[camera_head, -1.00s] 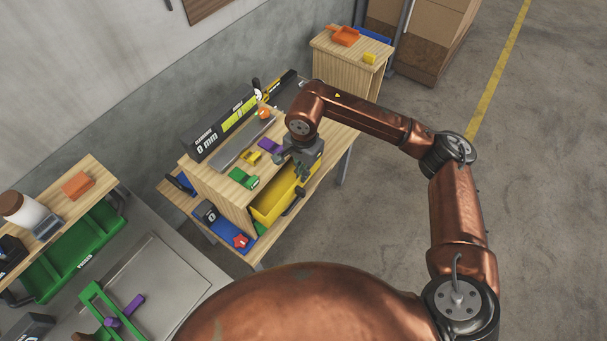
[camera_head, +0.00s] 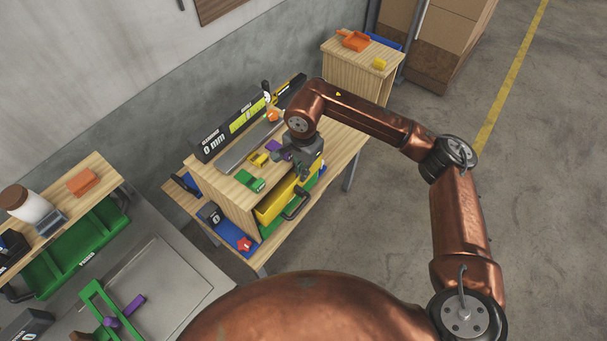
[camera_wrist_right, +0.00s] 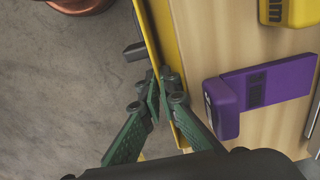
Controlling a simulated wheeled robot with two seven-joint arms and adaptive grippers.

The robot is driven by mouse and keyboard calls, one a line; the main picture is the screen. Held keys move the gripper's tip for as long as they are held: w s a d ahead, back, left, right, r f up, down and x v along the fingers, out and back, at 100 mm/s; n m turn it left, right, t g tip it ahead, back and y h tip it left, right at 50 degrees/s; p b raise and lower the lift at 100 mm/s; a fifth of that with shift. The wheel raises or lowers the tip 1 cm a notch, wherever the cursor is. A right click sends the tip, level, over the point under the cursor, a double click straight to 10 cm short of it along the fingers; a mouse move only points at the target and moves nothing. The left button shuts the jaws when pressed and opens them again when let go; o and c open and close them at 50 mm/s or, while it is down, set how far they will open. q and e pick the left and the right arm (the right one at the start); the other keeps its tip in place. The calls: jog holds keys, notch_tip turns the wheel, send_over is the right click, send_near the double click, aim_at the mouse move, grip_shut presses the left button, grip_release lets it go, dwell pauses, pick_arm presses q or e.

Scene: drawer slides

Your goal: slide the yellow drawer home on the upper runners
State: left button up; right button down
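The yellow drawer (camera_head: 270,208) sits in the upper part of the wooden cabinet, with only a narrow strip of it showing past the cabinet's edge. Its dark handle (camera_head: 297,205) is on its front. My right gripper (camera_head: 304,174) is at the far part of the drawer's front. In the wrist view the green fingers of my right gripper (camera_wrist_right: 164,88) are closed together against the yellow drawer edge (camera_wrist_right: 150,32); I see no clear grip on it. The runners are hidden. My left gripper is not in view.
A purple bracket (camera_wrist_right: 255,88), a yellow block (camera_head: 257,160) and a green block (camera_head: 250,181) lie on the wooden top (camera_head: 225,190). A dark gauge box (camera_head: 220,140) stands behind. Something green lies under the drawer. The floor at right is clear.

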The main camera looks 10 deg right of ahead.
jog(key=shift+w+a, duration=0.15)
jog(key=shift+w, duration=0.05)
jog(key=c, duration=2.1)
grip_release()
jog(key=shift+r, duration=0.1)
jog(key=shift+s, duration=0.1)
jog(key=shift+s+d+p, duration=0.3)
jog(key=shift+s+d, duration=1.65)
jog(key=shift+s, duration=0.3)
notch_tip(320, 180, up, 12)
jog(key=shift+d+f, duration=0.1)
jog(key=shift+d, duration=0.05)
